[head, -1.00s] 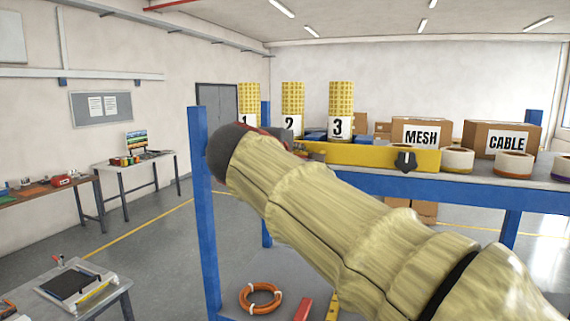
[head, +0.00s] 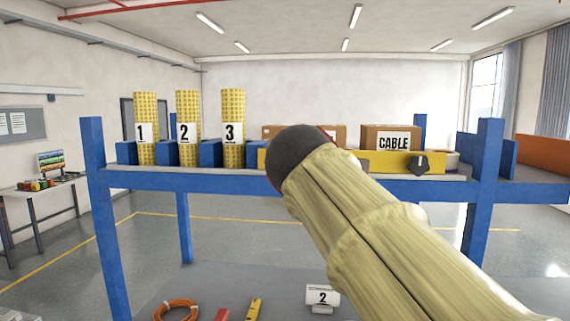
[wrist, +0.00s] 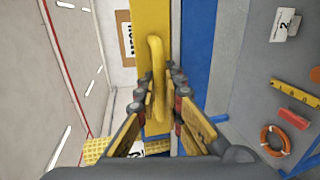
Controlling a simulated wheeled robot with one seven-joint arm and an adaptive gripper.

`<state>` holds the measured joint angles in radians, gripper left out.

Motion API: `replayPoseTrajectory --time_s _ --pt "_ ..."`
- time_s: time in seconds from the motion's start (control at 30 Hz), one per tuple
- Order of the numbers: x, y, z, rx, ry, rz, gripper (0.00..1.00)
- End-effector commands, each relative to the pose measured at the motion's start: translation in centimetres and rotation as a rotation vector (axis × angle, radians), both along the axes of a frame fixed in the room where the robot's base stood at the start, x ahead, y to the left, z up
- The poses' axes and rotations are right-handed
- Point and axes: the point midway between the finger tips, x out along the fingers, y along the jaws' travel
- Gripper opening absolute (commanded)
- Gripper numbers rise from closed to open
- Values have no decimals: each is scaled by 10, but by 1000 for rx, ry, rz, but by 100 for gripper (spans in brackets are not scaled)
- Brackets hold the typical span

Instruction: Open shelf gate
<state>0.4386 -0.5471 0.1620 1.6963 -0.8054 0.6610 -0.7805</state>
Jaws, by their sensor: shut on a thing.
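The shelf gate is a yellow bar (head: 390,162) with a black knob (head: 420,164) near its right end. It lies along the front of the blue shelf's upper level, to the right of the roll marked 3. My arm covers part of it in the head view. In the wrist view the gate (wrist: 150,18) carries a raised yellow handle (wrist: 156,55). My gripper (wrist: 161,88) has its fingers on both sides of this handle and is shut on it. In the head view the fingers are hidden behind my arm.
Yellow mesh rolls marked 1 (head: 146,110), 2 (head: 188,108) and 3 (head: 233,107) stand between blue dividers on the shelf (head: 220,183). A CABLE box (head: 392,131) is behind the gate. Blue posts (head: 105,220) bound the shelf. An orange ring (head: 178,309) lies below.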

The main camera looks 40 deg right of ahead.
Motion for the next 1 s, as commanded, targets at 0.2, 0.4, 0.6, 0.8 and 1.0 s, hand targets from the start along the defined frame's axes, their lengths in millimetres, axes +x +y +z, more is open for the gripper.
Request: replayPoseTrajectory --time_s 0.2,0.4,0.6,0.8,1.0 --pt "-2 -2 -1 1 2 0 0" --pt "-2 -2 -1 1 2 0 0" --pt "-2 -2 -1 0 1 0 16" --pt "-2 -2 0 1 1 0 26" --pt "-2 -2 0 0 0 0 26"
